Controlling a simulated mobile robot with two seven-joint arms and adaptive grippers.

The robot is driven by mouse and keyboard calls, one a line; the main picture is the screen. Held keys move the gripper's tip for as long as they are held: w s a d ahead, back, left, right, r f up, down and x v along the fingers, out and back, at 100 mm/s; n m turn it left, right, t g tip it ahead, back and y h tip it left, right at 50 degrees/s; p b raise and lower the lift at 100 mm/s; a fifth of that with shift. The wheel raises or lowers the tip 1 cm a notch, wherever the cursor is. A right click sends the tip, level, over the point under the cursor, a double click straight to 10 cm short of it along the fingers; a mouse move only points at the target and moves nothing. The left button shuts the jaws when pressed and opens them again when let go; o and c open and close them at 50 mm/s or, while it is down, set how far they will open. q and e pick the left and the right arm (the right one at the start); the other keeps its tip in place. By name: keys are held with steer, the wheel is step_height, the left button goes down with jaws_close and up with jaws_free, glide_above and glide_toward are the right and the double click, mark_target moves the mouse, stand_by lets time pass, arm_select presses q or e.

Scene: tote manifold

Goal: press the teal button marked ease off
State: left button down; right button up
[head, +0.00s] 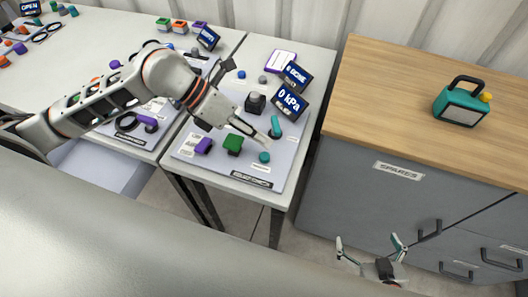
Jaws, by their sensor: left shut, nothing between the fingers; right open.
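A small round teal button (264,157) sits near the front right of the grey panel board (222,171) on the white table. Its label is too small to read. My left gripper (265,141) is shut and empty, its tips just behind the button in the picture; I cannot tell whether they touch anything. A teal lever (276,124) stands right behind the tips. My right gripper (371,242) is open and empty, low in front of the grey cabinet.
A green control (233,143), a purple control (204,145) and a black knob (256,101) share the board. At right, a teal case (461,104) stands on the wooden cabinet top (390,110).

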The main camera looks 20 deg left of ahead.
arm_select(q)
steer(key=shift+r+p, duration=0.55)
steer(key=shift+r, duration=0.65)
arm_select(e)
steer(key=shift+w+r, duration=0.2)
steer(key=shift+r, duration=0.8)
